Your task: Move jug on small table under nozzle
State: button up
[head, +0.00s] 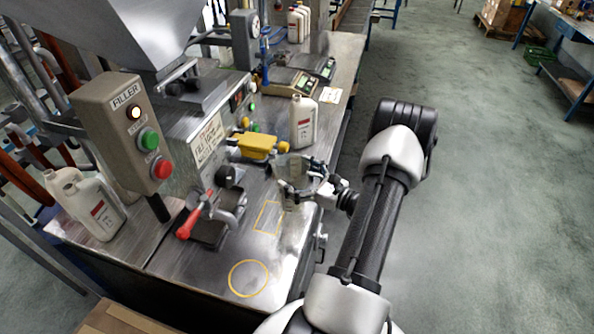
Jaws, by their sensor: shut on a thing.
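My gripper (303,190) is shut on a clear, pale jug (291,168), holding it over the right side of the steel table (200,277). My fingers and wrist partly hide the jug, and I cannot tell whether its base touches the table. The nozzle area of the filler (230,182) is to the left of the jug, near a lever with a red handle (190,222). The jug is apart from the nozzle and to its right. A yellow square outline (267,217) and a yellow circle (248,278) mark the tabletop.
A white bottle (302,122) stands behind the jug, with scales (293,82) farther back. A yellow device (257,146) is beside the jug. White bottles (95,208) stand at left. The filler control box (125,120) overhangs the left side. The tabletop around the circle is clear.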

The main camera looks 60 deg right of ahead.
jog(key=w+a+f, duration=0.3)
jog(key=a, duration=0.6)
jog(key=shift+w, duration=0.25)
dwell(0.5)
jog(key=o, duration=1.2)
jog(key=s, duration=1.2)
jog(key=shift+a, duration=0.2)
